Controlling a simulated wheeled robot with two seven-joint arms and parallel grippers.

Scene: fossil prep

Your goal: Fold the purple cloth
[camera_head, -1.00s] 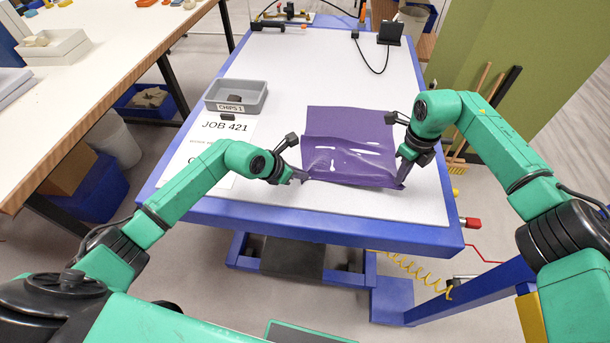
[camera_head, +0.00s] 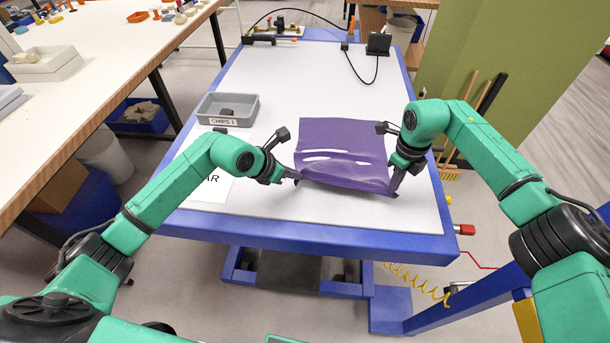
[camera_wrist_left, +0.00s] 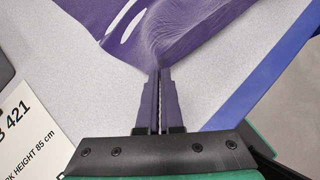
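The purple cloth (camera_head: 343,135) lies on the white-topped table, its far part flat and its near part raised in a glossy ridge. My left gripper (camera_head: 297,177) is at the cloth's near left corner and shut on it. In the left wrist view its fingers (camera_wrist_left: 159,75) are close together, with the cloth (camera_wrist_left: 185,30) drawn to a point at their tips. My right gripper (camera_head: 393,190) points down at the near right corner and appears shut on the cloth. Its fingertips are small in the head view. The near edge hangs between both grippers, slightly above the table.
A grey bin (camera_head: 228,108) labelled CHIPS 1 stands left of the cloth. A paper job sheet (camera_head: 213,190) lies partly under my left arm. A black stand (camera_head: 378,44) with a cable is at the back right. The table (camera_head: 300,75) is clear behind the cloth.

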